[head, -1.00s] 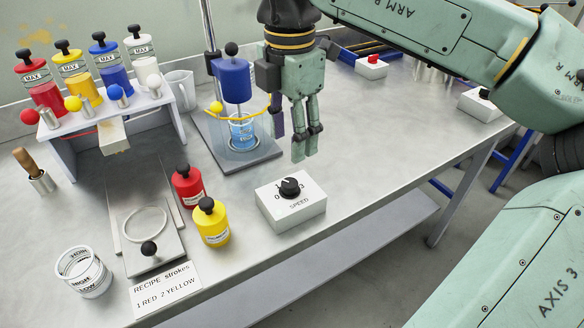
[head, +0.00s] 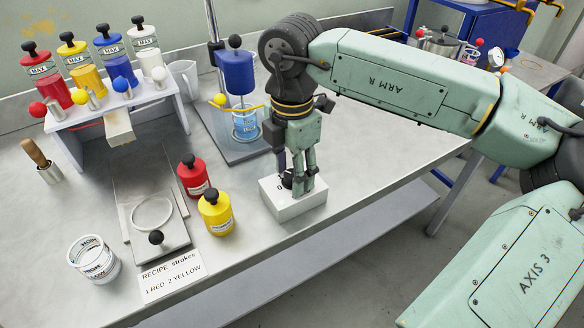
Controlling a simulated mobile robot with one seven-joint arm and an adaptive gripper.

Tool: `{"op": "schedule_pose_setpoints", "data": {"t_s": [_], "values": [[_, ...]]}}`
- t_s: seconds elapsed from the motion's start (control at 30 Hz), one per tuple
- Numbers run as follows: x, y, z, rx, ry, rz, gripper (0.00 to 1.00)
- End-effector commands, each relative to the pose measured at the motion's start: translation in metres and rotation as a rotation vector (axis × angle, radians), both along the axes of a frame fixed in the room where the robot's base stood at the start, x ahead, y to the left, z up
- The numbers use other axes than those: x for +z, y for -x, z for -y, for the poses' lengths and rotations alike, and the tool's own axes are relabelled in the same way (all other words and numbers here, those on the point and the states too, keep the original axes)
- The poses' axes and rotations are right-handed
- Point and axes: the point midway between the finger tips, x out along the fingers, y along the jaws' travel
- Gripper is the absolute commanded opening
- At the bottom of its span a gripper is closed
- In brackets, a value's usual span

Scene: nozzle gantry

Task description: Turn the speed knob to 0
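The speed knob (head: 287,181) is a small black knob on top of a white box (head: 290,208) near the front edge of the metal table, in the head view. The fingers hide most of the knob and the SPEED label. A "0" mark shows at the left of the knob. I cannot tell where the knob points, nor whether the fingers touch or grip it.
A mixer with a blue motor (head: 235,72) and a beaker (head: 245,124) stands behind my gripper. A red bottle (head: 194,176) and a yellow bottle (head: 215,213) stand left of the white box. A dispenser rack (head: 110,115) is at the back left. The table is clear to the right of the box.

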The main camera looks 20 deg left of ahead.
Motion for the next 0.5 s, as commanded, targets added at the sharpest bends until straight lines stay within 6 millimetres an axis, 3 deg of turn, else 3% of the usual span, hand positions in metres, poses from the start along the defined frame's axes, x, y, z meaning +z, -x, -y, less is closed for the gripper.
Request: {"op": "schedule_pose_setpoints", "data": {"t_s": [0.5], "values": [[0.0005,0.0001,0.0001,0.000,0.000,0.000,0.11]]}}
